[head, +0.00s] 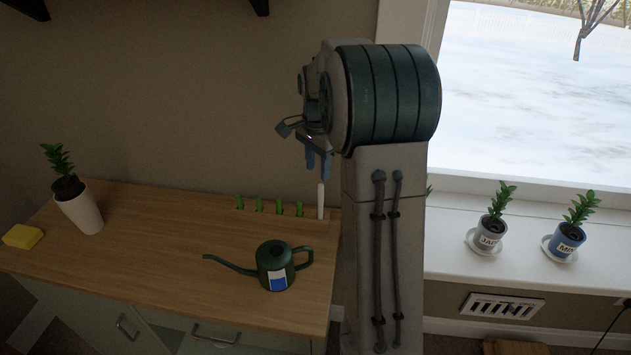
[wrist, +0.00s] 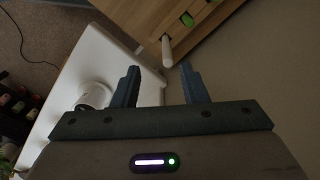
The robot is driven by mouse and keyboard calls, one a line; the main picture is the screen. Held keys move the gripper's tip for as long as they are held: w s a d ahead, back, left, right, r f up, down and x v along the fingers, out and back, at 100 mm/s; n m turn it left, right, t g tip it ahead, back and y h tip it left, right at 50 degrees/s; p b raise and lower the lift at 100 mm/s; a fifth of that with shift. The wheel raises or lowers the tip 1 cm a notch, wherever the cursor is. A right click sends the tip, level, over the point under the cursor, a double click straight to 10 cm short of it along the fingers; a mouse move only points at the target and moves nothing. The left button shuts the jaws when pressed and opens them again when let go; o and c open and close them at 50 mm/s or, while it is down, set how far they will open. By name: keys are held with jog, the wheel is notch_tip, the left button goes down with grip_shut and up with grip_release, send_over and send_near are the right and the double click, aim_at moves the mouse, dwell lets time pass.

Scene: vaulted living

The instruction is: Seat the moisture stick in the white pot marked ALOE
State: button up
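A white stick (head: 321,201), which looks like the moisture stick, stands upright at the right end of a row on the wooden cabinet top. It also shows in the wrist view (wrist: 168,51), beyond the fingertips. My gripper (head: 319,174) points down just above the stick's top. In the wrist view my gripper (wrist: 159,70) is open, with nothing between its fingers. A white pot (wrist: 95,96) shows on the windowsill; I cannot read a label on it. In the head view my arm mostly hides that place. No ALOE marking is readable.
Several green pieces (head: 279,207) stand left of the stick. A dark green watering can (head: 275,268), an unmarked white potted plant (head: 80,212) and a yellow sponge (head: 22,237) are on the cabinet. A grey pot (head: 489,239) and a blue pot (head: 566,243) stand on the sill.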

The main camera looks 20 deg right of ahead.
jog(key=w, duration=0.1)
send_over(320, 199)
jog(key=shift+m, duration=0.3)
notch_tip(320, 199, down, 8)
jog(key=shift+w+r+p, duration=0.1)
jog(key=shift+r+p, duration=0.1)
jog(key=shift+p, duration=0.1)
jog(key=shift+w+d+f+p, duration=0.1)
jog(key=shift+f+p, duration=0.2)
jog(key=shift+f, duration=1.1)
jog(key=shift+w+d+f+p, duration=0.1)
jog(key=shift+f+p, duration=0.15)
jog(key=shift+f, duration=1.1)
grip_shut()
